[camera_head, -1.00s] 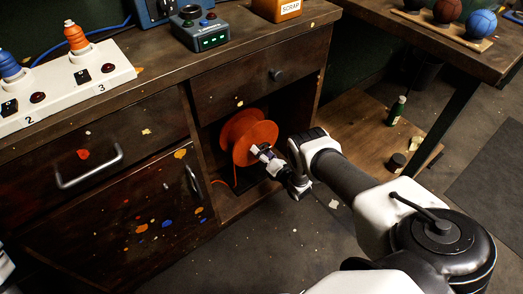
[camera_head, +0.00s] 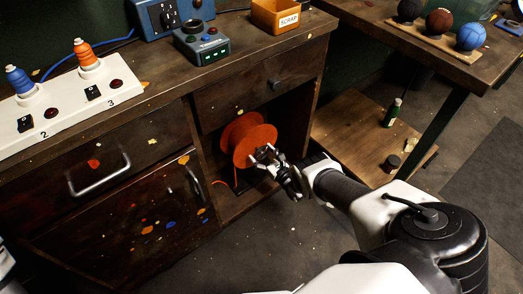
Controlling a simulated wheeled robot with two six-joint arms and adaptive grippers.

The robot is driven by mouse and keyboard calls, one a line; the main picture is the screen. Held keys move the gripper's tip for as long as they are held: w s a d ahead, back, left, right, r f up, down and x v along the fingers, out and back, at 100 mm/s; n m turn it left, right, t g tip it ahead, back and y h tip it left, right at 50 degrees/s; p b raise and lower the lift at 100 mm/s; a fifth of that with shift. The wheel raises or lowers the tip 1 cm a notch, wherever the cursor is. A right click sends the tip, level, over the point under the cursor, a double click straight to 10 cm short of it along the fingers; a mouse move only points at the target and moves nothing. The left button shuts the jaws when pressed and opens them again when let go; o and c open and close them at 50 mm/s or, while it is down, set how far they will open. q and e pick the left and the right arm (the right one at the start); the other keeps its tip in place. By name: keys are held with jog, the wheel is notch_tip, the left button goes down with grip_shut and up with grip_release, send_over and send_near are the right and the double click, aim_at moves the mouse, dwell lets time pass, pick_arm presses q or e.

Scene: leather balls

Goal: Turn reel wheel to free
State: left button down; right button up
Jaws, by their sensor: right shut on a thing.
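The orange reel wheel (camera_head: 243,135) sits in the open cubby of the workbench, below the small drawer. Its round front flange faces my right arm. My right gripper (camera_head: 262,153) is at the lower right part of the front flange, with its fingers spread across a part of the reel near its centre. It is shut on the reel wheel; the exact contact is small and partly hidden by the fingers. An orange line (camera_head: 222,183) hangs from the reel at the lower left. My left gripper is out of view.
The cubby's side walls stand close around the reel. A drawer with a knob (camera_head: 275,84) is just above it, and a cabinet door (camera_head: 135,215) is to the left. A lower wooden shelf (camera_head: 350,145) with a green bottle (camera_head: 392,112) is at the right.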

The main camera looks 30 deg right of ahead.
jog(key=shift+r+n+p, duration=0.1)
jog(key=shift+n+p, duration=0.4)
jog(key=o, duration=1.1)
jog(key=shift+c, duration=0.2)
